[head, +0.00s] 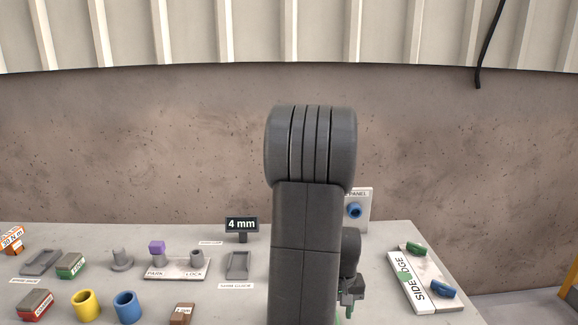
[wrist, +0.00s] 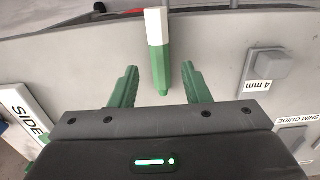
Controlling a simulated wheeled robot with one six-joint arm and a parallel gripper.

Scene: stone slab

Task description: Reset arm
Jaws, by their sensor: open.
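My gripper (wrist: 160,70) shows in the wrist view with its two green fingers spread apart. A block with a white upper part and green lower part (wrist: 157,50) shows in the gap between the fingers, with a space on either side. I cannot tell how far beyond the fingertips it is. In the head view my arm fills the middle, and only a small part of my gripper (head: 350,298) shows beside it, low over the slab.
The stone slab (head: 220,302) holds a SIDE board (head: 410,283) at right, a panel with a blue knob (head: 355,211) behind my arm, and a 4 mm sign (head: 242,225). At left are a PARK/LOCK plate (head: 177,269), a yellow cup (head: 85,305) and a blue cup (head: 127,306).

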